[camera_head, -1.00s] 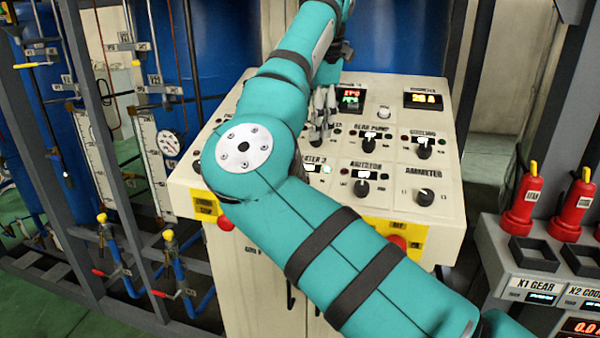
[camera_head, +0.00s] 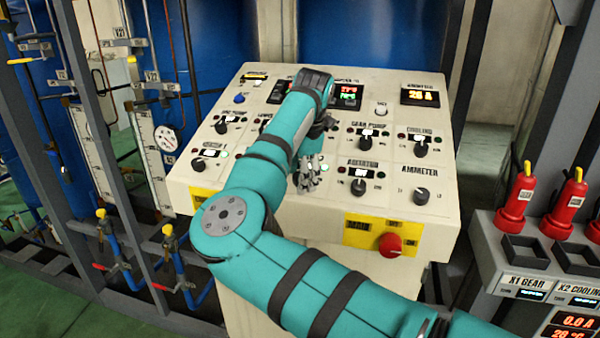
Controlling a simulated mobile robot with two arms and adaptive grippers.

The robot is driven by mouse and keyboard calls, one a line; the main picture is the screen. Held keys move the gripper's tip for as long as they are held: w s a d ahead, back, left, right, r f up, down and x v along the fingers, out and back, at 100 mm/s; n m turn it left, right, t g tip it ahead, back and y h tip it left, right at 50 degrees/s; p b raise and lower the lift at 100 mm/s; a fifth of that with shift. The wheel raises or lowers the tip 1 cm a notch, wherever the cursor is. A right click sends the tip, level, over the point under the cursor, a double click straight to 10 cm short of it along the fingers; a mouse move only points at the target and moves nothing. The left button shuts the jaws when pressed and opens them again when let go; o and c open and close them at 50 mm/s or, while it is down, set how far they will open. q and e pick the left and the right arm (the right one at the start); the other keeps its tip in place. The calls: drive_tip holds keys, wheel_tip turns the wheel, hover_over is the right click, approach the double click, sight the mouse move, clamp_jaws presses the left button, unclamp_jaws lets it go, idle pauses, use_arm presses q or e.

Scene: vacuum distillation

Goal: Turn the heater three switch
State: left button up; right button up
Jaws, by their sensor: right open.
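The cream control panel (camera_head: 385,208) stands in front of me with rows of black rotary knobs and small indicator lights. My right arm reaches across it from the lower right. My right gripper (camera_head: 308,180) is over the panel's lower middle row, left of the agitator knob (camera_head: 358,187), with its fingers pointing down towards the panel. It is open and holds nothing that I can see. The heater three switch and its label are hidden behind the gripper and forearm. I cannot tell whether the fingers touch the switch. My left gripper is not in view.
The gear pump knob (camera_head: 366,142), cooling knob (camera_head: 421,149) and ammeter knob (camera_head: 421,195) lie to the right. A red main button (camera_head: 390,245) sits on the panel's front edge. Red plugs (camera_head: 515,198) stand at the right. Pipes and valves are at the left.

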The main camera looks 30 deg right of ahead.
drive_tip(key=c, duration=1.1)
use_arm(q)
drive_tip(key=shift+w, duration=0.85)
use_arm(e)
drive_tip(key=shift+c, duration=0.2)
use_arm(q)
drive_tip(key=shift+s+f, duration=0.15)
use_arm(e)
drive_tip(key=shift+n, duration=0.4)
drive_tip(key=shift+n+b, duration=0.3)
drive_tip(key=shift+n+g+b, duration=0.35)
drive_tip(key=shift+n+g, duration=0.05)
drive_tip(key=shift+n, duration=0.7)
drive_tip(key=n+g, duration=0.1)
drive_tip(key=n, duration=0.3)
drive_tip(key=shift+w+h+b, duration=0.1)
drive_tip(key=shift+h+b, duration=0.2)
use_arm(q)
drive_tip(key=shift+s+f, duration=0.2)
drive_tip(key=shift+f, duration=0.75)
use_arm(e)
drive_tip(key=shift+a+n+g+h, duration=0.1)
drive_tip(key=shift+n+g+h, duration=0.25)
drive_tip(key=shift+n, duration=1.55)
